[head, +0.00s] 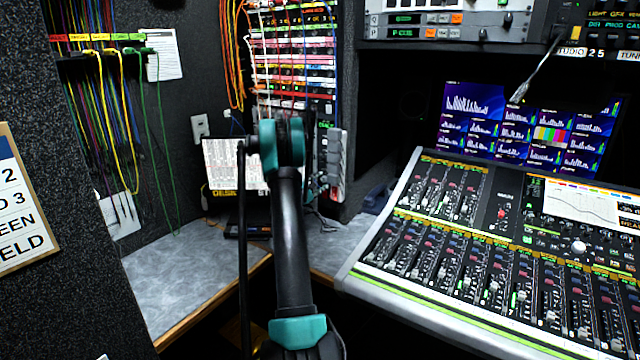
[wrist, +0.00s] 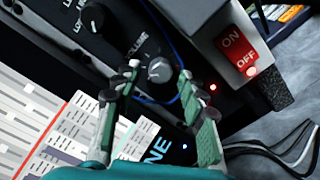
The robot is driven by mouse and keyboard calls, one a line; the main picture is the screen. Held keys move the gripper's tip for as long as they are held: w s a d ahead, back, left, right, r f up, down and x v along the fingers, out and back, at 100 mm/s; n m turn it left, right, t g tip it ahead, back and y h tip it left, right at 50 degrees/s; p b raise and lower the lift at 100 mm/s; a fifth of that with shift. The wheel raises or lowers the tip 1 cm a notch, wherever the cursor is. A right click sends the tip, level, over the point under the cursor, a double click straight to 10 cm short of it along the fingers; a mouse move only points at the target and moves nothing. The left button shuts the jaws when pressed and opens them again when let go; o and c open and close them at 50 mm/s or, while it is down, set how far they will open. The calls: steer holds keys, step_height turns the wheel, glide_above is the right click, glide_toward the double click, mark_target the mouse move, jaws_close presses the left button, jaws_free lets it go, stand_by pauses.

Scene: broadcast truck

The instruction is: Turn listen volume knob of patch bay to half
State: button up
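The patch bay (head: 293,60) stands at the back centre in the head view, with rows of coloured strips and cables. In the wrist view, a small dark knob with a grey face (wrist: 159,70) sits on the black panel beside lettering that partly reads "VOLUME". My gripper (wrist: 160,76) is open, with one fingertip on each side of this knob and visible gaps between. Whether the tips are level with the knob in depth I cannot tell. In the head view my arm hides the knob and the gripper.
Another black knob (wrist: 92,17) is at the upper left in the wrist view. A red ON/OFF switch (wrist: 237,50) is on a grey box to the right. A blue cable passes close behind the fingers. The mixing console (head: 500,250) fills the right in the head view.

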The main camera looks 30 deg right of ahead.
steer(key=v, duration=1.2)
stand_by(0.5)
